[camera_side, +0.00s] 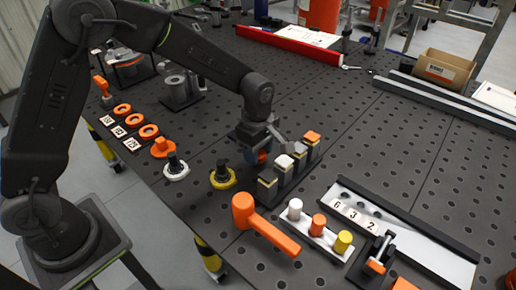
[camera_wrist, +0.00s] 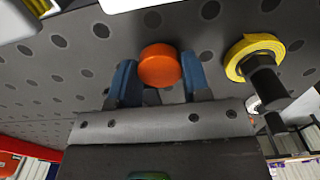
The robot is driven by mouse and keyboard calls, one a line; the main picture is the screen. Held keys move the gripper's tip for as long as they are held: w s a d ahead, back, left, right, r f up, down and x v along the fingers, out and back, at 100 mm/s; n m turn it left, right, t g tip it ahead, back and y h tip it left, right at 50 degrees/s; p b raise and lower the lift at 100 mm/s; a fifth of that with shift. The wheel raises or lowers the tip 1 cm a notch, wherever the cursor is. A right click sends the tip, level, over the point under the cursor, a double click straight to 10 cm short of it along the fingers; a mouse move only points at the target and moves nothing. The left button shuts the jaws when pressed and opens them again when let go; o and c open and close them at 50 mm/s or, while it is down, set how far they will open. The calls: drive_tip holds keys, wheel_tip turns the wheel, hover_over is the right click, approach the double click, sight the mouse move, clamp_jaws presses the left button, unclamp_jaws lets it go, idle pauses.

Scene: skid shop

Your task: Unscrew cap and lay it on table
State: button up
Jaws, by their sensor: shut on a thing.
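My gripper (camera_wrist: 158,82) is shut on an orange cap (camera_wrist: 160,66), with one blue finger on each side of it in the wrist view. In the side view my gripper (camera_side: 262,156) is low over the table, just behind a row of dark blocks, and only a little orange shows between its fingers. What is under the cap is hidden, so I cannot tell whether it still sits on a thread or hangs free. The perforated dark table (camera_side: 440,150) lies below.
A black post with a yellow ring (camera_side: 222,180) stands left of my gripper, a white-ringed one (camera_side: 176,168) beyond. Dark blocks (camera_side: 284,163) with coloured tops stand close by. An orange mallet (camera_side: 262,222) and a tray of cylinders (camera_side: 318,225) are in front.

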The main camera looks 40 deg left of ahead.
drive_tip(key=shift+f, duration=0.6)
drive_tip(key=o, duration=1.3)
drive_tip(key=shift+c, duration=0.2)
drive_tip(key=shift+r, duration=3.55)
